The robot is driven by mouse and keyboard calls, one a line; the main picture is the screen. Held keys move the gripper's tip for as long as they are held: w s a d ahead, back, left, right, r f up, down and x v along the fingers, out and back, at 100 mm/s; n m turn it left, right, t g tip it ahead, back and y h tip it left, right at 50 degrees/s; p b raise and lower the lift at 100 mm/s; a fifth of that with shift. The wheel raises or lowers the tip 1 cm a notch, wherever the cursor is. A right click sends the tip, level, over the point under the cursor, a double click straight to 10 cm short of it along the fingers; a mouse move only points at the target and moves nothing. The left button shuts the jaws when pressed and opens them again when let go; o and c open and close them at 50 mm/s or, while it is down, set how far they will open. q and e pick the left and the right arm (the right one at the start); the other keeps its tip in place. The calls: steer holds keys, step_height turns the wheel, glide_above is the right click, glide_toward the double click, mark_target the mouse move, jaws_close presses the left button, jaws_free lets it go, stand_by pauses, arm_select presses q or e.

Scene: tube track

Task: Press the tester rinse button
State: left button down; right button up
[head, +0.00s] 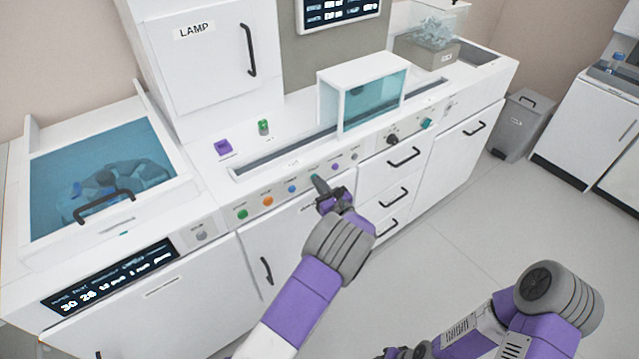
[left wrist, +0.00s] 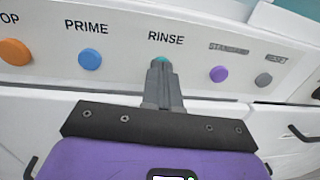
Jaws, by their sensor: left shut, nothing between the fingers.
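The rinse button (left wrist: 162,59) is a small teal disc under the RINSE label on the tester's white front panel. In the left wrist view only its upper edge shows above my fingertips. My left gripper (left wrist: 163,72) is shut and empty, with its tips right in front of the button; I cannot tell whether they touch it. In the head view the left gripper (head: 320,185) reaches the panel at the teal button (head: 315,177). My right arm is at the lower right, and its gripper fingers cannot be made out.
The blue prime button (left wrist: 90,60) is left of rinse and a purple button (left wrist: 219,74) is right of it. A grey button (left wrist: 264,80) lies further right. Drawers with black handles (head: 403,157) are below the counter. The floor (head: 450,220) in front is clear.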

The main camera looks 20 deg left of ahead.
arm_select(q)
steer(key=p+v, duration=0.2)
steer(key=v, duration=1.1)
steer(key=shift+d, duration=0.25)
steer(key=shift+f, duration=0.1)
